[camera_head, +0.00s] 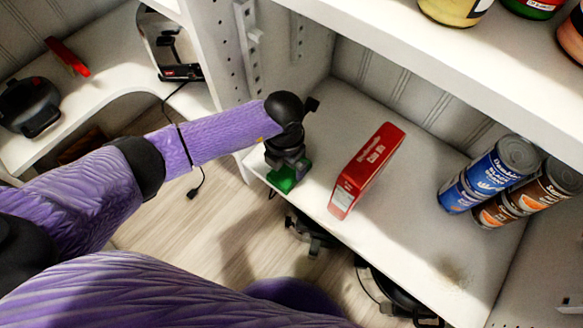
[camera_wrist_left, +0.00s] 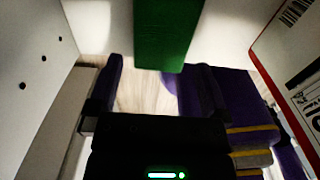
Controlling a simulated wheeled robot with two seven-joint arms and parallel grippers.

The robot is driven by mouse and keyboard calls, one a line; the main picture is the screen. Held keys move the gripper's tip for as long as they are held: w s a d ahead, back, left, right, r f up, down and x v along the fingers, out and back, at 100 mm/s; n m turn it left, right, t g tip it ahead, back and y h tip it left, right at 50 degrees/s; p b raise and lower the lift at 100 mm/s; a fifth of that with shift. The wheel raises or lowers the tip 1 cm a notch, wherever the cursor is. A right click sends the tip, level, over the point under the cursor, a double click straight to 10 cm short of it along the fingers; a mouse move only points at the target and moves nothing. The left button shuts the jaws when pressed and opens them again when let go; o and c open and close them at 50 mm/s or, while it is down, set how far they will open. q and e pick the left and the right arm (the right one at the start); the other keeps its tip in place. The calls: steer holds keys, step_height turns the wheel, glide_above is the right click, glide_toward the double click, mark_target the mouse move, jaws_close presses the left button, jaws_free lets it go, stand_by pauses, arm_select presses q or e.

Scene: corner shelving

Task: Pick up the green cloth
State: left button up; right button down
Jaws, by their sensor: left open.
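The green cloth (camera_head: 283,179) lies on the white shelf board close to its front left corner, left of a red box. My left gripper (camera_head: 288,160) is right over it, pointing down, and hides part of it. In the left wrist view the cloth (camera_wrist_left: 168,32) looks like a flat green block at the top. The open fingers of my left gripper (camera_wrist_left: 150,85) stand on either side of its near end, with nothing held between them. I cannot tell whether they touch it. I do not make out my right gripper.
Blue cans (camera_head: 490,175) and brown cans (camera_head: 530,190) stand farther right. A white upright panel (camera_head: 205,50) is left of the shelf, and an upper shelf (camera_head: 450,60) with jars overhangs the back.

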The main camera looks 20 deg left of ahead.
mark_target(286, 172)
arm_select(q)
steer(key=f+b, duration=0.2)
steer(key=f, duration=0.2)
steer(key=shift+s+f, duration=0.1)
steer(key=shift+s, duration=0.1)
steer(key=shift+w+r, duration=0.1)
steer(key=shift+r, duration=0.2)
steer(key=c, duration=0.9)
arm_select(e)
steer(key=x, duration=0.2)
steer(key=shift+a+f, duration=0.1)
steer(key=shift+f, duration=0.2)
arm_select(q)
steer(key=shift+r, duration=0.1)
